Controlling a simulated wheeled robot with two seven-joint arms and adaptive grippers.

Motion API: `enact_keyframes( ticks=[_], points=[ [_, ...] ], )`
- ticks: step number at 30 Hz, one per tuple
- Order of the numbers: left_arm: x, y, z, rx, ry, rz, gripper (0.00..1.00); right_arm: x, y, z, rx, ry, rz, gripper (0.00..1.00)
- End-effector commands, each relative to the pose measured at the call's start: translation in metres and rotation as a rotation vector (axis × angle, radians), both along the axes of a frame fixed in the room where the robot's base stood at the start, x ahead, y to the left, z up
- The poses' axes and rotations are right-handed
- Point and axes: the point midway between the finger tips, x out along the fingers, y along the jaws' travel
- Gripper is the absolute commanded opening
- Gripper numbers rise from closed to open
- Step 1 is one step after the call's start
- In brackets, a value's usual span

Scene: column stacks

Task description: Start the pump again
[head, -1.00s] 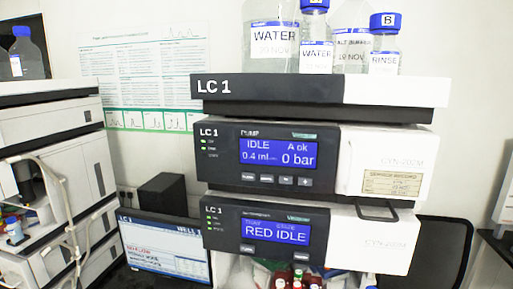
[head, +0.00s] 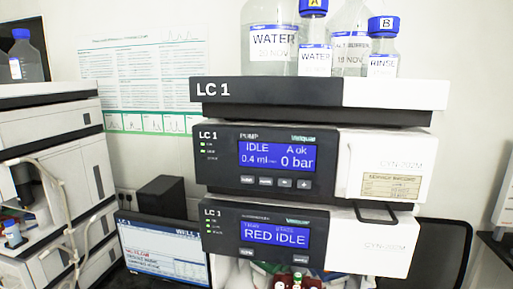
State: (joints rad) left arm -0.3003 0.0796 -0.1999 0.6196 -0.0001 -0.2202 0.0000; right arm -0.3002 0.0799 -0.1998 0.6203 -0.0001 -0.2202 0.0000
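The pump module (head: 225,170) of the LC 1 stack is in the middle of the head view. Its blue display (head: 278,155) reads IDLE, A ok, 0.4 ml and 0 bar. A row of small buttons (head: 275,183) sits below the display; their labels are too small to read surely. Small green lights show at the module's left. Neither of my grippers is in view.
Bottles of water (head: 273,42) and a rinse bottle (head: 382,65) stand in the top tray (head: 270,90). The module below (head: 225,232) reads RED IDLE. A monitor (head: 165,250) stands at lower left, beside another instrument stack (head: 50,150).

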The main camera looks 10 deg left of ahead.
Motion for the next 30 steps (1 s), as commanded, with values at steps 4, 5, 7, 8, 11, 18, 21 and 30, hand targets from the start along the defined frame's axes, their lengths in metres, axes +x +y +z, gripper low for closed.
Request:
enact_keyframes(
  ticks=[4, 5, 7, 8, 11, 18, 21, 30],
  points=[
    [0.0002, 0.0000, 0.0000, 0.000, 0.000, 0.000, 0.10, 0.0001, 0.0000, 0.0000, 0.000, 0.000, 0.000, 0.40],
    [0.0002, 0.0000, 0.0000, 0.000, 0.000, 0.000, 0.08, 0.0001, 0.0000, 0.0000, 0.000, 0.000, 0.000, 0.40],
    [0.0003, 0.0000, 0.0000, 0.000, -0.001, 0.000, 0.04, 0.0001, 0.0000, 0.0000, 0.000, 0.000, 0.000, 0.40],
    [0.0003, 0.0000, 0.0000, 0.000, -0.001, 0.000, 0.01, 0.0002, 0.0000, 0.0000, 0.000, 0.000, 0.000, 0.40],
    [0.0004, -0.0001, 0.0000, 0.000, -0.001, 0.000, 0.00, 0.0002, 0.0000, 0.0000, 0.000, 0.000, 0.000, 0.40],
    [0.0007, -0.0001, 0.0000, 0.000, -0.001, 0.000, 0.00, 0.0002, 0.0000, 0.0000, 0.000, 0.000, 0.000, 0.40],
    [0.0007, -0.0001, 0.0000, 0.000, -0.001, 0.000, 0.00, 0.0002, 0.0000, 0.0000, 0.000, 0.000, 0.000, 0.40],
    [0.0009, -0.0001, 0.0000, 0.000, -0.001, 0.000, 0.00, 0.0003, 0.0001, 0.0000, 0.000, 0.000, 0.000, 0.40]
  ],
)
